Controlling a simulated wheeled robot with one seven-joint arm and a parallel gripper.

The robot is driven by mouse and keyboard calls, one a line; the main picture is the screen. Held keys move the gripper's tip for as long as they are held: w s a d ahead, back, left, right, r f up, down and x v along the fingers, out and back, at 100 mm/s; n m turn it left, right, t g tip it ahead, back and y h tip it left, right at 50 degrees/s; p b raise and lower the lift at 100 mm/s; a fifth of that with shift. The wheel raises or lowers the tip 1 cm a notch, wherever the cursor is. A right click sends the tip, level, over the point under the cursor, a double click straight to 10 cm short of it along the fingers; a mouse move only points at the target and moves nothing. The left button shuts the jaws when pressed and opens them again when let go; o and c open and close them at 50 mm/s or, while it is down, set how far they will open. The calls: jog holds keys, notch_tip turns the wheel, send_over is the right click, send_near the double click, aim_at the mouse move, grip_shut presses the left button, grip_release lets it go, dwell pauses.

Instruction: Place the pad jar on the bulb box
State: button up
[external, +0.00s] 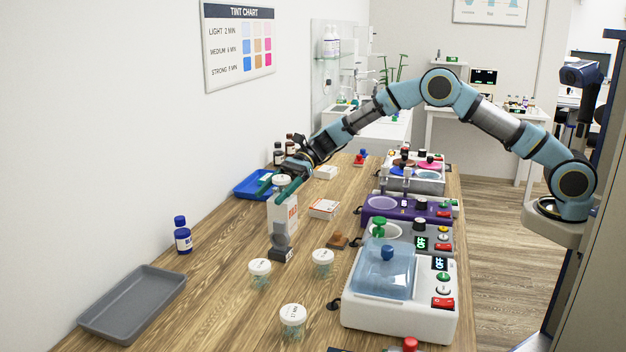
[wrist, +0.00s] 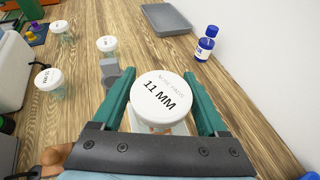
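The pad jar (wrist: 163,101) has a white lid marked "NOSE PADS 11 MM". In the external view my gripper (external: 281,185) is over the bulb box (external: 281,215), a tall white carton with red lettering standing upright on the table. The jar's lid (external: 281,179) shows just above the box top. The fingers hide the jar's lower part, so I cannot tell whether it touches the box.
Beside the box stands a small grey object (external: 281,249). Several white-lidded jars (external: 293,315) stand nearer. A blue bottle (external: 182,238) and grey tray (external: 135,300) are at left, a blue tray (external: 250,186) behind. Machines (external: 400,306) line the right edge.

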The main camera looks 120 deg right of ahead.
jog(key=shift+o, duration=0.8)
jog(key=shift+r, duration=0.25)
jog(key=b+v, duration=0.2)
jog(key=v, duration=1)
jog(key=shift+b, duration=0.4)
